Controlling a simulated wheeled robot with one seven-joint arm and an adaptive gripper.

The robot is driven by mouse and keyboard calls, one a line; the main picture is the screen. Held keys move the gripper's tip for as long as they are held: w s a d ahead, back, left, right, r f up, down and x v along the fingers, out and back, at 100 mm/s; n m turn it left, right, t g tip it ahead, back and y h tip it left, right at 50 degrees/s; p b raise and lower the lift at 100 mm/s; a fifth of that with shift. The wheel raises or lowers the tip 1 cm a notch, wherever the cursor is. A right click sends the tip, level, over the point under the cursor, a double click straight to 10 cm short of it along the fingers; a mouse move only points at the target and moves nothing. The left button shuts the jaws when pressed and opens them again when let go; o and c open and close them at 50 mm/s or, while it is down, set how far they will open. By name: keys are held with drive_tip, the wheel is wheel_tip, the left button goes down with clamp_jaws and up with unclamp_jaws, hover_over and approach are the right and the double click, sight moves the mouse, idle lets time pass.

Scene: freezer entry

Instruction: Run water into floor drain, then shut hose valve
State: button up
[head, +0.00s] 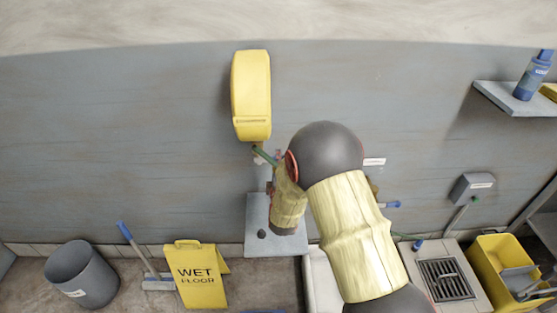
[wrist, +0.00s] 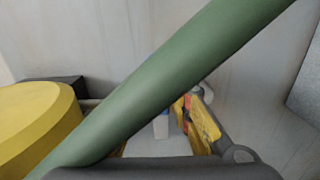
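A yellow hose reel (head: 251,95) hangs on the grey wall; in the wrist view a rounded yellow body (wrist: 38,125) at left looks like it. A green hose (head: 264,155) leaves its underside and goes behind my arm. The green hose (wrist: 165,85) crosses the wrist view diagonally, close to the camera. My gripper (wrist: 190,112) is partly behind it, so its opening and any hold are unclear. A blue handle (head: 390,204), perhaps the valve, shows right of my arm. A blue nozzle-like end (head: 418,244) lies by the grated floor drain (head: 447,280).
A yellow wet floor sign (head: 197,276), a grey bin (head: 80,275) and a blue-handled brush (head: 137,250) stand at lower left. A yellow bucket (head: 496,268) is right of the drain. A shelf (head: 506,98) with a blue bottle (head: 535,75) juts out at upper right.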

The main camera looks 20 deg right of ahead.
sight(275, 157)
clamp_jaws()
idle(0.4)
drive_tip(key=r+n, duration=0.1)
drive_tip(key=n+p, duration=0.1)
drive_tip(key=r+n+p, duration=0.1)
drive_tip(key=n, duration=0.1)
drive_tip(key=shift+a+r, duration=0.25)
drive_tip(key=shift+r, duration=0.05)
drive_tip(key=n, duration=0.1)
drive_tip(key=r+n+p, duration=0.1)
drive_tip(key=n, duration=0.1)
drive_tip(key=shift+w+a+r+p, duration=0.25)
drive_tip(key=shift+a+r+p, duration=0.05)
drive_tip(key=shift+a+p, duration=0.1)
drive_tip(key=shift+w+a+r+n+p, duration=0.15)
drive_tip(key=shift+a+r+n+p, duration=0.25)
drive_tip(key=shift+n, duration=0.5)
drive_tip(key=o, duration=0.6)
unclamp_jaws()
drive_tip(key=shift+r, duration=0.15)
